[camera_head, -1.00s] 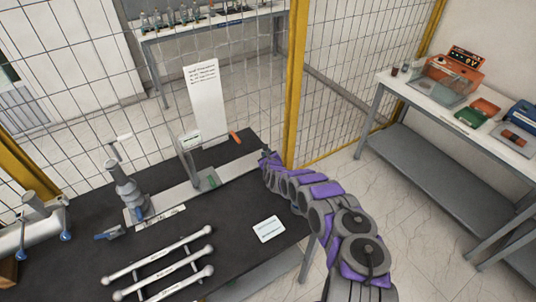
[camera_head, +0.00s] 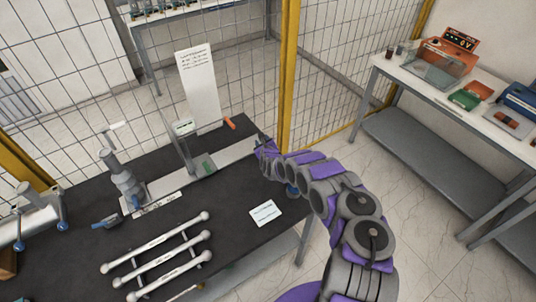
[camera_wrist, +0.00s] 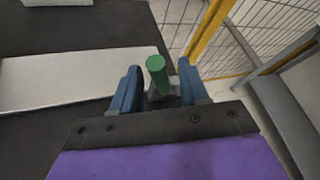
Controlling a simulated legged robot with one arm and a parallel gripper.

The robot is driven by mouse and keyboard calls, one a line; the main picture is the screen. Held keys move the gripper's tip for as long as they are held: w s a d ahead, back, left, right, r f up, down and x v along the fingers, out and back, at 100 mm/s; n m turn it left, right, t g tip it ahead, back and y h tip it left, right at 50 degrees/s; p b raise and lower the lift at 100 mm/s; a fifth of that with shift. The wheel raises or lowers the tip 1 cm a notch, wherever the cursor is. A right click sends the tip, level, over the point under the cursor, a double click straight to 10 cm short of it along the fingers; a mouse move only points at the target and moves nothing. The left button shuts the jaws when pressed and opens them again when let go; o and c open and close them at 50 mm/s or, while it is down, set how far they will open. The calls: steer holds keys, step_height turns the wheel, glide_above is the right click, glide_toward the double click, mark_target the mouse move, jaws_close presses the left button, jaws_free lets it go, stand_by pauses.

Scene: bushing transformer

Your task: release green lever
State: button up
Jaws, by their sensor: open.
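The green lever (camera_wrist: 157,73) shows in the wrist view as a short green cylinder on a grey mount. It stands between the two blue fingers of my gripper (camera_wrist: 158,90), which is open. I see a gap on each side, and I cannot tell whether a finger touches it. In the head view my gripper (camera_head: 262,146) is at the right end of the long pale plate (camera_head: 225,158) on the black table. The lever is hard to make out there, largely hidden by my gripper.
An orange handle (camera_head: 230,123) is behind the plate. A wire fence with a yellow post (camera_head: 288,75) stands close behind my gripper. A white card (camera_head: 265,213) lies in front.

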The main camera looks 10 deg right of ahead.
steer(key=p+v, duration=0.4)
steer(key=v, duration=1)
steer(key=shift+s+p, duration=0.25)
steer(key=shift+p, duration=0.05)
